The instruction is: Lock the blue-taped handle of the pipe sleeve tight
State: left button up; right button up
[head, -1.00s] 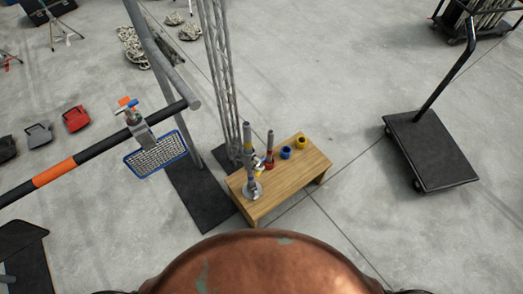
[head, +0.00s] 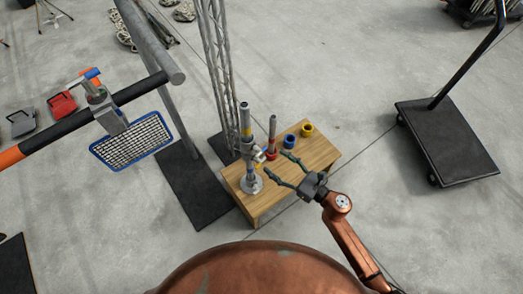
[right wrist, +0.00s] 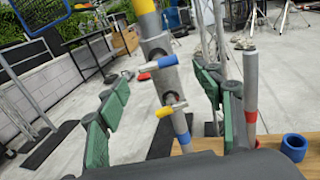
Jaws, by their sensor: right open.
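The pipe sleeve (right wrist: 158,82) is a grey metal fitting around an upright post. In the right wrist view its blue-taped handle (right wrist: 164,61) sits above a yellow-taped handle (right wrist: 165,111), both sticking out to the side. In the head view the post with the sleeve (head: 248,155) stands at the left part of a wooden table. My right gripper (head: 279,163) is open and empty, its fingers pointing at the post from the right. In the right wrist view its green finger pads (right wrist: 166,108) are to either side of the sleeve, apart from it. My left gripper is not in view.
A shorter grey post with a red base (head: 271,137), a blue ring (head: 290,141) and a yellow ring (head: 307,130) stand on the wooden table (head: 318,155). A black bar with a clamp and mesh-fronted lamp (head: 133,139) is at the left. A cart (head: 445,145) stands right.

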aim_at(262, 152)
jog(key=x, duration=0.7)
jog(key=shift+w+a+r, duration=0.15)
jog(key=shift+a+r, duration=0.05)
jog(key=shift+a, duration=0.2)
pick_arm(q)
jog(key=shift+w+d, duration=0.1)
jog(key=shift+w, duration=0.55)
pick_arm(e)
jog(key=c, duration=1.2)
